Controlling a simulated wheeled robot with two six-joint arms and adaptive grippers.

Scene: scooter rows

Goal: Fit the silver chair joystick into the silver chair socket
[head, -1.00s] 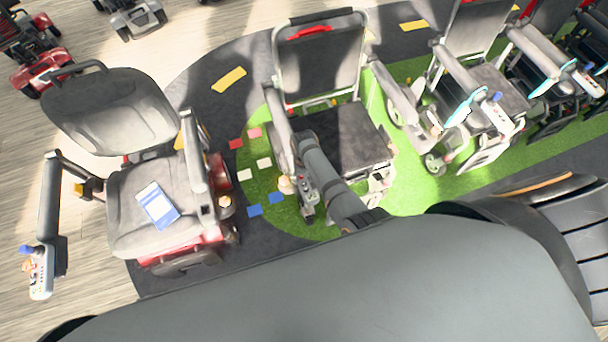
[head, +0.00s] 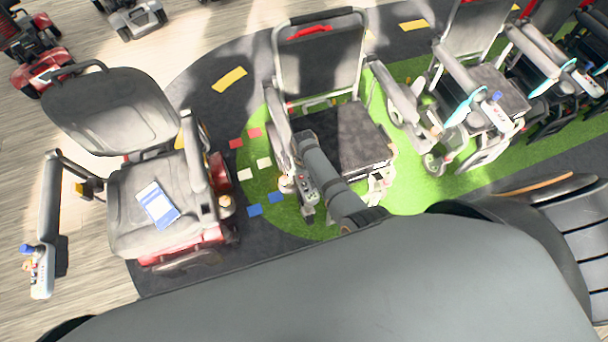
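The silver wheelchair (head: 319,62) with dark seat and back stands in the upper middle of the head view. At the front of its left-hand armrest is a grey control box (head: 306,187) with small coloured buttons. No blue knob like those on the other chairs shows on it. My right arm (head: 325,168) reaches over the chair's left front, beside and partly over this box. My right gripper's fingers cannot be made out, so its opening and any hold are unclear. I cannot pick out a loose joystick. My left gripper is not in view.
A red-based scooter chair (head: 110,110) with a blue-and-white card (head: 157,204) on its seat stands at left, its blue-knobbed controller (head: 40,272) sticking out. Another wheelchair (head: 485,88) stands at right. Coloured squares (head: 264,163) mark the mat between the two nearer chairs.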

